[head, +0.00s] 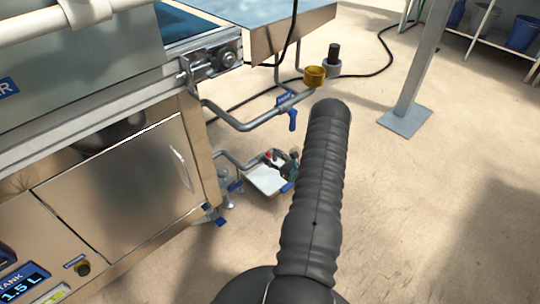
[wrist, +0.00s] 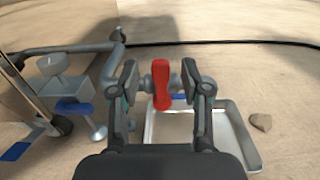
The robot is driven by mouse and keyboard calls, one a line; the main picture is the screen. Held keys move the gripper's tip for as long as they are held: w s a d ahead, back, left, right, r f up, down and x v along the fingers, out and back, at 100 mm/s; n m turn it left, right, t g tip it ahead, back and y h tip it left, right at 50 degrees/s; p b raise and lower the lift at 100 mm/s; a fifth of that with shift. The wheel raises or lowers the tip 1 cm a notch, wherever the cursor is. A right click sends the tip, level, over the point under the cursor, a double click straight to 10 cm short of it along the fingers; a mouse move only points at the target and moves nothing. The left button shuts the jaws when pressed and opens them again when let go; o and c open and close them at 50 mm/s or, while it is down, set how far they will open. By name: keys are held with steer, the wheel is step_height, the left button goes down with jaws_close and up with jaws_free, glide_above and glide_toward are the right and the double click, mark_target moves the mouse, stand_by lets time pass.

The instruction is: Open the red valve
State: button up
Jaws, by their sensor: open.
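The red valve handle (wrist: 161,88) stands out in the wrist view, its long lever pointing toward the camera. It lies between the two fingers of my gripper (wrist: 160,78), which is open. A gap shows on each side of the handle, so neither finger seems to touch it. In the head view only a small red bit of the valve (head: 267,156) shows, beside my gripper (head: 284,162) at the end of the low pipe. My arm hides part of that area.
A shallow white tray (wrist: 233,128) lies on the floor below the valve, with a small stone (wrist: 261,122) beside it. A blue-handled valve (head: 292,119) sits on the upper pipe. The steel machine (head: 115,185) stands at left. Open floor lies at right.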

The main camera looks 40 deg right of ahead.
steer(key=shift+w, duration=0.8)
steer(key=shift+c, duration=0.3)
jaws_close()
steer(key=shift+a+n+b, duration=0.15)
steer(key=shift+n+b, duration=0.15)
steer(key=a+f+n+b, duration=0.5)
steer(key=n+b, duration=0.4)
steer(key=n, duration=0.8)
steer(key=shift+s+a+f+n, duration=0.3)
steer(key=shift+a+f, duration=0.1)
steer(key=shift+f, duration=0.1)
